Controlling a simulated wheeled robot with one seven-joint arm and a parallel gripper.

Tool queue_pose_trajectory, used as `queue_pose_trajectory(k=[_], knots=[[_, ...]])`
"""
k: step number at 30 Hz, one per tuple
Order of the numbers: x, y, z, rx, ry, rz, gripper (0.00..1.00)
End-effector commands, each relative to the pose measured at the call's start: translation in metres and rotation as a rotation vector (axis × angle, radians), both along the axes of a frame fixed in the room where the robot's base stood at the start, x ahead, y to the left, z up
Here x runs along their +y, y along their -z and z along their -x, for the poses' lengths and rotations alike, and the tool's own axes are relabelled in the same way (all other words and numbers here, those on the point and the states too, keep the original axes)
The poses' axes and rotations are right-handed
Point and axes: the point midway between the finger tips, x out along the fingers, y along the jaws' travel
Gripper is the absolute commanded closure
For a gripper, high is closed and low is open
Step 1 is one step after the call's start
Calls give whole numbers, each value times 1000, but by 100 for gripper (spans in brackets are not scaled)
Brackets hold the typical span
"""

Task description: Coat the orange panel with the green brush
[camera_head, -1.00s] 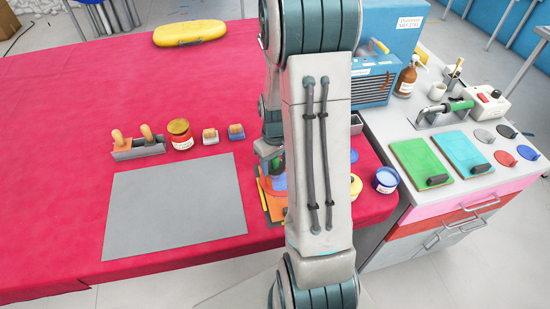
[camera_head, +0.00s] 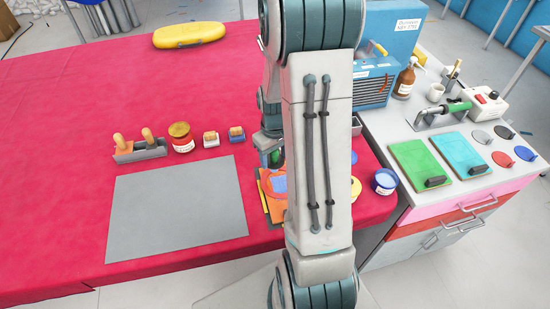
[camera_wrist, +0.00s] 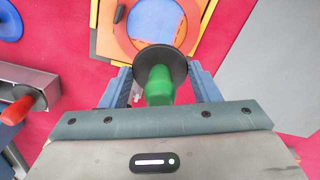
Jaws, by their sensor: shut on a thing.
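My gripper (camera_wrist: 160,84) is shut on the green brush (camera_wrist: 160,87), whose green handle sits between the blue-grey fingers. A dark round disc shows at the brush's far end; its bristles are hidden. Just beyond it lies the orange panel (camera_wrist: 103,40), a flat square with a yellow edge. On the panel are a red-orange ring (camera_wrist: 122,30) and a blue round patch (camera_wrist: 155,18). I cannot tell whether the brush touches the panel. In the head view my arm hides much of the panel (camera_head: 266,205) and most of the gripper.
A grey mat (camera_head: 175,210) lies left of the panel on the red-covered table (camera_head: 60,180). A holder (camera_head: 140,152), an amber jar (camera_head: 181,140) and small blocks stand behind it. A blue-labelled pot (camera_head: 384,182) stands right of my arm. A grey holder with a red-handled tool (camera_wrist: 18,110) is nearby.

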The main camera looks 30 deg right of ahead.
Motion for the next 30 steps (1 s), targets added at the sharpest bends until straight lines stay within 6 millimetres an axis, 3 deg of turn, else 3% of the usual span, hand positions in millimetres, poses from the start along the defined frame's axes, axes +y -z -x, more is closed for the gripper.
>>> queue_pose_trajectory(k=[15,30], knots=[[2,-49,-1,-2,-5,1,69],[3,-52,-1,-2,-6,1,69]])
